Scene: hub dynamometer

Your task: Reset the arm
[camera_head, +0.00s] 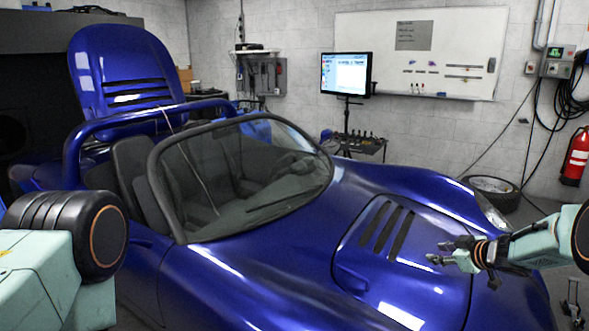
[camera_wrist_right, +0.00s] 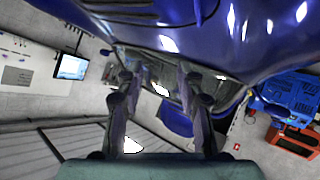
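My right gripper (camera_head: 441,252) reaches in from the right in the head view, with its fingers apart and pointing left above the blue car's front body. In the right wrist view, the two fingers of this gripper (camera_wrist_right: 160,85) stand apart with nothing between them. The right arm is bent, and its pale green links show at the right edge of the head view. Part of my left arm (camera_head: 60,260) fills the lower left of the head view. The left gripper is not in view.
A blue open car (camera_head: 260,290) fills the middle, with its windshield (camera_head: 240,180) at centre. A whiteboard (camera_head: 460,35) hangs on the wall.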

